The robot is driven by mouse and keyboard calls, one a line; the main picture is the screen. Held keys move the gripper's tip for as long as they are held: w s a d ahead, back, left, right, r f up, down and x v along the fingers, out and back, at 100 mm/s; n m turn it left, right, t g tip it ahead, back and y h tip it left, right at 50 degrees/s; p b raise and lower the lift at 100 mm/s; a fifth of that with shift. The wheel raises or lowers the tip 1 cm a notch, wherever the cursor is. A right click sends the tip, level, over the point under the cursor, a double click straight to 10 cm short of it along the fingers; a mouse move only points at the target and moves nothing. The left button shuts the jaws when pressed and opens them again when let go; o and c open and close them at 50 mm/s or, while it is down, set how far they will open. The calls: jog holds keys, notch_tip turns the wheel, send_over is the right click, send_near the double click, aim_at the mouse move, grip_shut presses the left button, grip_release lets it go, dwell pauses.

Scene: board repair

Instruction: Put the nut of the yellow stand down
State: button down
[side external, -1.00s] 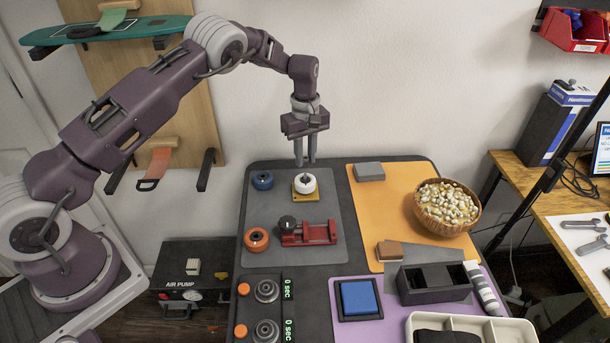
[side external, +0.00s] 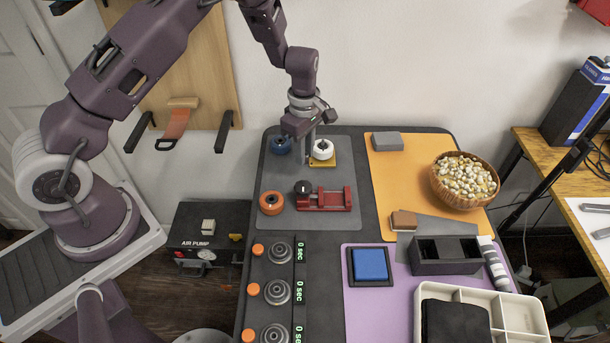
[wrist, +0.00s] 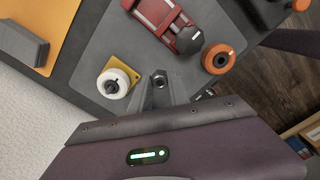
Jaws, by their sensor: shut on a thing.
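The yellow stand (side external: 331,164) is a small plate on the grey mat, carrying a white wheel (side external: 323,149). In the wrist view the stand (wrist: 126,66) and white wheel (wrist: 112,85) lie just left of my fingers. My gripper (side external: 310,161) points down, its fingers in front of the stand's left side in the side view. In the wrist view my gripper (wrist: 157,88) is shut on a small dark metal nut (wrist: 158,78) at the fingertips. The nut cannot be made out in the side view. I cannot tell whether it touches the mat.
A blue wheel (side external: 281,145) is behind left of my fingers. An orange wheel (side external: 271,203) and a red vise (side external: 330,199) with a black knob are nearer the front. A grey block (side external: 387,142) lies on the orange mat. Bare grey mat (side external: 285,178) lies left of the stand.

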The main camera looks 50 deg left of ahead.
notch_tip(320, 180, down, 7)
jog(key=shift+f, duration=0.2)
jog(key=shift+f, duration=0.15)
jog(key=c, duration=1.2)
grip_release()
jog(key=shift+c, duration=0.2)
